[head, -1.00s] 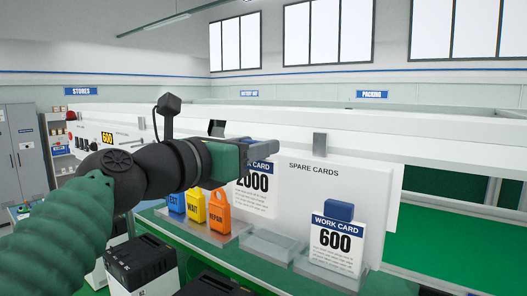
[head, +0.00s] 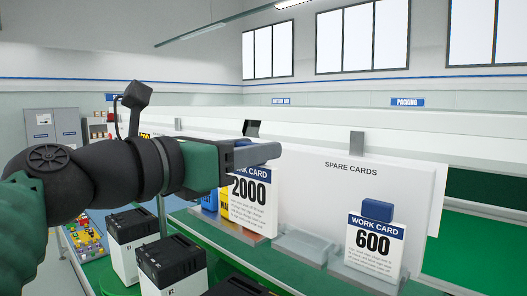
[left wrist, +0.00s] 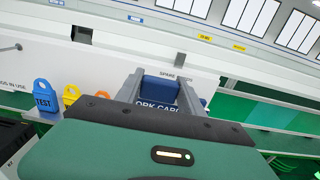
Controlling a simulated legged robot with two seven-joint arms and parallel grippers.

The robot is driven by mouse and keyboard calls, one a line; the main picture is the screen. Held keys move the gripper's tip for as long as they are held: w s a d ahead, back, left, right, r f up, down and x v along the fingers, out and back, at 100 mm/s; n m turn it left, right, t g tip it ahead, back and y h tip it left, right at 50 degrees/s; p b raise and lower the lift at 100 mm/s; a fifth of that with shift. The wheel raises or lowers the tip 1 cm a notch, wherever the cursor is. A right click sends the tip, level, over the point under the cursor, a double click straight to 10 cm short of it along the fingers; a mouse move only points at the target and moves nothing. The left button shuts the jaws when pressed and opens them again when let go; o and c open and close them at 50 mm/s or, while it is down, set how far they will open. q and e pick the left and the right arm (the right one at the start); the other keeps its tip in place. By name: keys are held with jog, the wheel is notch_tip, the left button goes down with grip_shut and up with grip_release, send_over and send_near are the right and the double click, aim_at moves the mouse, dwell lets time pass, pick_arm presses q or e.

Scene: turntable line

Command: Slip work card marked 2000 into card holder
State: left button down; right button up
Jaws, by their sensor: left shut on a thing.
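My left gripper (head: 258,154) is shut on the white work card marked 2000 (head: 250,200), gripping it at the top. The card hangs roughly upright in front of the white spare cards board. In the left wrist view the fingers (left wrist: 160,88) close on the blue top grip (left wrist: 161,90) of the card, and my green gripper body hides most of the card. I cannot make out the card holder for sure; my arm covers the left part of the board. My right gripper is not in view.
A work card marked 600 (head: 374,240) stands in a clear tray at the right. An empty clear tray (head: 300,247) is beside it. Coloured tags, including a blue TEST tag (left wrist: 44,97), stand to the left. Black-and-white boxes (head: 130,235) stand in front.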

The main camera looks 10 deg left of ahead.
pick_arm(q)
jog(key=shift+v, duration=1.05)
